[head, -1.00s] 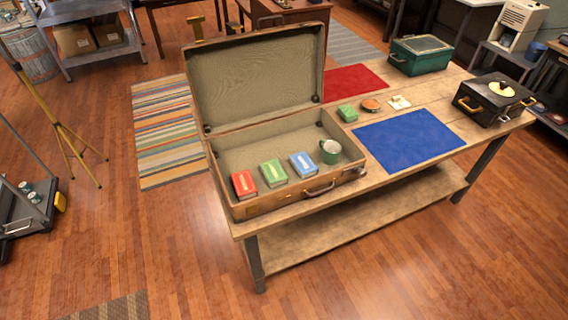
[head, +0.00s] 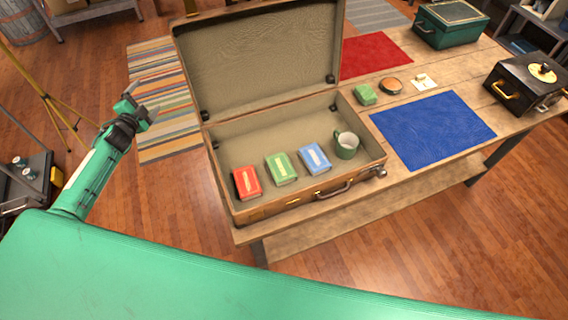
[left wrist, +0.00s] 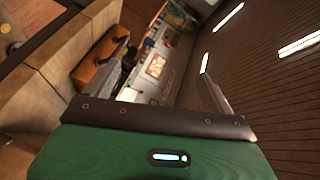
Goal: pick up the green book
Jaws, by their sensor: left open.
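The green book (head: 281,168) lies in the open suitcase (head: 300,201) on the table, between a red book (head: 247,183) and a blue book (head: 315,158). My left gripper (head: 143,107) is raised over the floor to the left of the suitcase, open and empty, well apart from the books. In the left wrist view my left gripper (left wrist: 170,85) points away toward the room, and no book shows there. My right gripper is not in view.
A green mug (head: 346,147) stands at the right in the suitcase. The suitcase lid (head: 262,62) stands up behind. A blue mat (head: 432,130), a small green box (head: 365,94) and a black box (head: 524,88) are farther right.

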